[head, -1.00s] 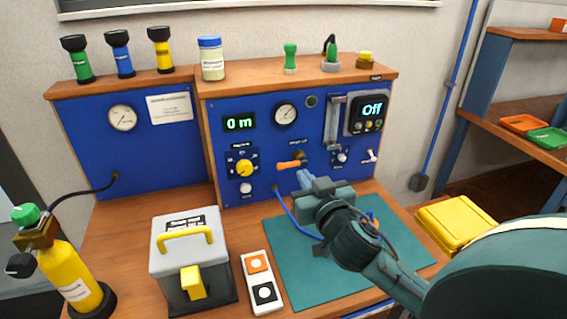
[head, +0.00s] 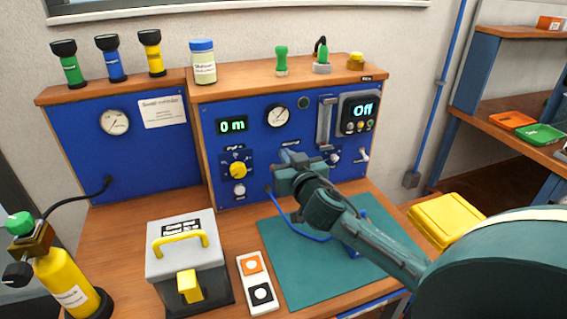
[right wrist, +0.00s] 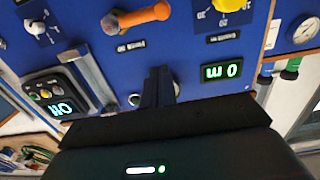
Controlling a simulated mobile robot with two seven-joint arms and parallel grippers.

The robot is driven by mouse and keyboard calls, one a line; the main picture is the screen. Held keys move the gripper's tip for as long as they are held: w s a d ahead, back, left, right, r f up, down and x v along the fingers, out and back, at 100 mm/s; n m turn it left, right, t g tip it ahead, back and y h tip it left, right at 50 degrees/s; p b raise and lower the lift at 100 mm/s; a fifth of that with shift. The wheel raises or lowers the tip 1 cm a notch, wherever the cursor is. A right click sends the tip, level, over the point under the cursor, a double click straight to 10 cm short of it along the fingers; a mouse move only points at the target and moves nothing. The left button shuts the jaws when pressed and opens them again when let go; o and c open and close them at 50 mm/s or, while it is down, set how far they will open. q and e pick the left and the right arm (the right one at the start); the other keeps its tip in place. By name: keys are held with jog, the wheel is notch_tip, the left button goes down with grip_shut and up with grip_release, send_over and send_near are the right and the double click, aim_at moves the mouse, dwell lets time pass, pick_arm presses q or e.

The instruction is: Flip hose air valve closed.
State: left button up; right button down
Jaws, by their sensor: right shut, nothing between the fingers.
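The orange lever handle (right wrist: 145,15) of the panel valve shows in the right wrist view, which sees the panel upside down. It lies roughly level along the blue panel, with its dark pivot at the picture's left end. In the head view my right gripper and arm hide it. My right gripper (head: 287,158) is shut and empty in front of the panel, below the round gauge (head: 278,116). Its fingers (right wrist: 158,86) appear apart from the lever in the right wrist view. Contact with the panel cannot be told. My left gripper is not in view.
The blue panel carries a yellow knob (head: 238,170), a "0 m" display (head: 232,126) and an "Off" display (head: 361,110). A blue hose (head: 283,215) runs down to the green mat (head: 300,280). A grey box (head: 180,240) and yellow cylinder (head: 66,280) stand left.

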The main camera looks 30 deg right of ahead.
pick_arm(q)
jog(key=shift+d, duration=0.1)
pick_arm(e)
jog(key=f, duration=0.1)
jog(key=w+f, duration=0.2)
jog(key=f, duration=0.1)
jog(key=shift+w+d, duration=0.2)
jog(key=shift+d, duration=0.05)
jog(key=shift+f, duration=0.1)
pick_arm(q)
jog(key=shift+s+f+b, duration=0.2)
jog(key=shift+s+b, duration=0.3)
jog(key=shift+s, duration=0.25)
pick_arm(e)
jog(key=shift+f+n, duration=0.15)
jog(key=shift+n, duration=0.25)
